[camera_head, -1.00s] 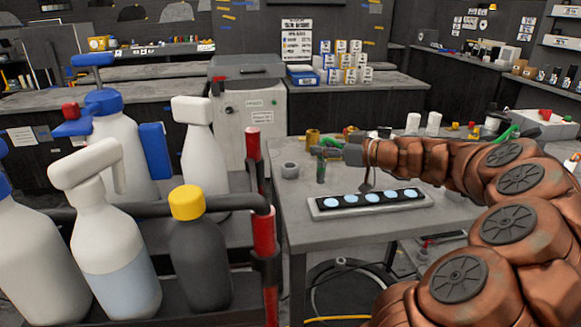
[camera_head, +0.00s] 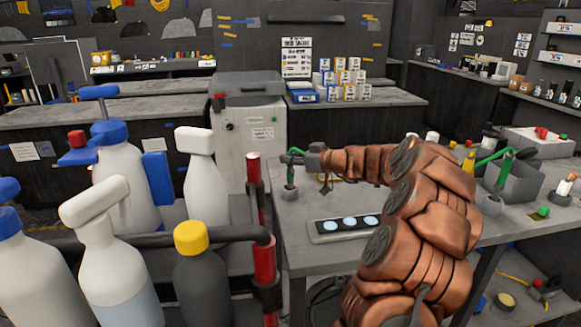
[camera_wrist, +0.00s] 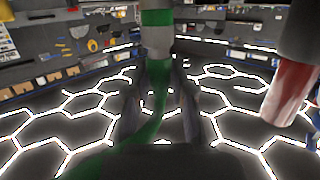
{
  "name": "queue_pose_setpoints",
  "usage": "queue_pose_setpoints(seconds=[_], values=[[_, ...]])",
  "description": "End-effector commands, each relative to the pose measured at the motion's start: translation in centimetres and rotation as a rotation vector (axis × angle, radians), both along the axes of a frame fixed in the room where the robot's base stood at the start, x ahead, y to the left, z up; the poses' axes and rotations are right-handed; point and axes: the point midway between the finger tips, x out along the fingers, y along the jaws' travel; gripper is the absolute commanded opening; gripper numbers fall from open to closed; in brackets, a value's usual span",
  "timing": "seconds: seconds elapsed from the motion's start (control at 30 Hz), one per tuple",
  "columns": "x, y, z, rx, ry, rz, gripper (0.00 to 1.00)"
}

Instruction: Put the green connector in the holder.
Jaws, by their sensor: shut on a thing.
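The green connector (camera_head: 290,172) is upright at my gripper (camera_head: 299,152), with green at its top. In the wrist view, a grey cylinder with a green band (camera_wrist: 157,17) rises between the fingers, and a green cable (camera_wrist: 150,125) curves down from it. My gripper is shut on the connector. The holder (camera_head: 289,194), a small grey round piece on the grey table, is directly beneath the connector. The connector's lower end meets or overlaps the holder's top in the head view; how deep it sits cannot be told.
A tray with light-blue discs (camera_head: 345,227) lies in front, partly behind my arm. Another round grey stand (camera_head: 492,206) is at the right, near a grey bin (camera_head: 522,182). Spray bottles (camera_head: 110,250) and a red post (camera_head: 254,190) stand at the left.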

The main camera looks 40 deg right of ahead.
Motion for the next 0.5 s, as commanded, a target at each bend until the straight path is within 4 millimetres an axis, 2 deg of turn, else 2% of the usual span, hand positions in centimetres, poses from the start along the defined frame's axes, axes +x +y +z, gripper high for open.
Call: queue_pose_setpoints(seconds=[0.07,0.3,0.5], values=[[0.6,0.0,-0.3,0.0,0.002,0.001,0.0],[0.4,-0.1,-3.0,0.0,0.0,-0.001,0.0],[0.4,-0.1,-3.4,-0.002,-0.002,-0.001,0.0]])
